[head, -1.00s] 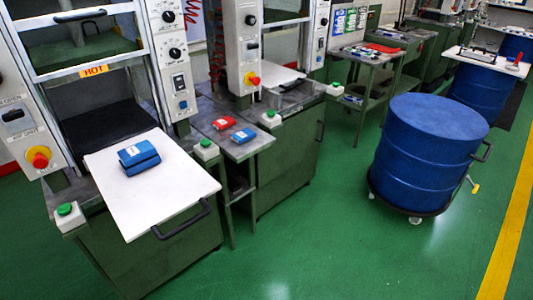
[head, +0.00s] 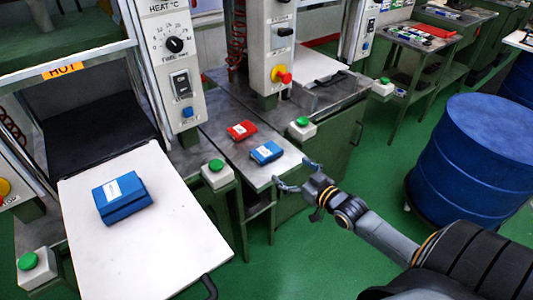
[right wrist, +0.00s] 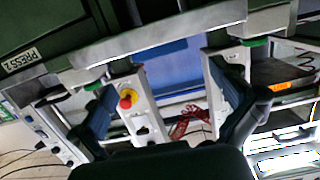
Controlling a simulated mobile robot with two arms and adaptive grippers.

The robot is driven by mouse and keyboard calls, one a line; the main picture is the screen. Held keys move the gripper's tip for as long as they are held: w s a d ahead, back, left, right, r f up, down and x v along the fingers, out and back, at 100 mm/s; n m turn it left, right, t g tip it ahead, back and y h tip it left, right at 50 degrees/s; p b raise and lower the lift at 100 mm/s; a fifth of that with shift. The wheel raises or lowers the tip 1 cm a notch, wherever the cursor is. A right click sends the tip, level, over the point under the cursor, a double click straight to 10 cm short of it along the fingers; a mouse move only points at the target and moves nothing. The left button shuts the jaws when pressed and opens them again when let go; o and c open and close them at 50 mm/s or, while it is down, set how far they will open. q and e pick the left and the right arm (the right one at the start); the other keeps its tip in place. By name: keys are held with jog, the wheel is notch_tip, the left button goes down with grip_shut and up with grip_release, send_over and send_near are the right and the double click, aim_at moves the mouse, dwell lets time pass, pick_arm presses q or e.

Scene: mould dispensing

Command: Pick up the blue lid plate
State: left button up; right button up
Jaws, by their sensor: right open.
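A flat blue plate with a white label (head: 266,152), which I take as the blue lid plate, lies on the narrow grey side table (head: 254,170) between the presses. My right gripper (head: 293,174) is open and empty near the front end of that table, to the right of and nearer than the plate, apart from it. In the right wrist view its two fingers (right wrist: 160,85) stand wide apart. A blue patch shows between them beyond a grey edge; I cannot tell what it is. My left gripper is not in view.
A red plate (head: 241,130) lies just behind the blue one. A thicker blue block (head: 122,198) sits on the white pull-out tray (head: 175,235) at left. Green-button boxes (head: 217,173) flank the side table. A blue drum (head: 478,160) stands at right.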

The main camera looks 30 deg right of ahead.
aim_at(267, 150)
jog(key=w, duration=0.2)
jog(key=w+f, duration=0.1)
jog(key=w, duration=0.2)
jog(key=shift+w+a, duration=0.1)
jog(key=shift+w, duration=0.2)
jog(key=shift+w+a, duration=0.1)
jog(key=shift+w, duration=0.55)
jog(key=shift+w+a+f, duration=0.15)
jog(key=shift+w+f, duration=0.05)
jog(key=shift+w, duration=1)
jog(key=shift+w+a+f, duration=0.1)
jog(key=shift+w+f, duration=0.1)
jog(key=shift+w, duration=0.95)
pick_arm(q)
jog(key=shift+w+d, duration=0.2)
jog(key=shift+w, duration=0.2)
pick_arm(e)
jog(key=c, duration=1.1)
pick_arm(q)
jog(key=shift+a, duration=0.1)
pick_arm(e)
jog(key=shift+r, duration=0.1)
jog(key=shift+c, duration=0.8)
